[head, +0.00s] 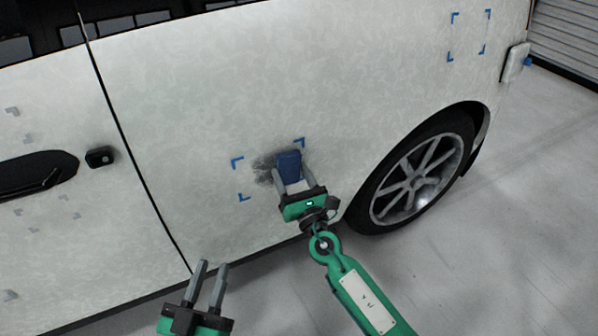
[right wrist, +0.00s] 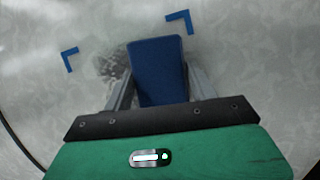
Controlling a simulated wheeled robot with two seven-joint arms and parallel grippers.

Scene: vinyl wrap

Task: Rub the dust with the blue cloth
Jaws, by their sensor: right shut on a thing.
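The blue cloth (head: 289,165) is a small folded block between the fingers of my right gripper (head: 292,180). It is at the white car door panel and covers part of the dust. The dust (head: 265,168) is a dark grey smudge that shows to the left of the cloth. In the right wrist view the cloth (right wrist: 158,70) stands between both fingers, and dust (right wrist: 112,64) shows at its left. Whether the cloth touches the panel is hard to tell. My left gripper (head: 212,268) is open and empty, low at the bottom left, away from the dust.
Blue corner marks (head: 238,162) frame the dusty area. The white car side (head: 200,100) fills the view, with a door handle (head: 35,172) at left and a wheel (head: 420,175) at right. More blue marks (head: 470,35) sit at upper right. Grey floor (head: 500,240) is clear.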

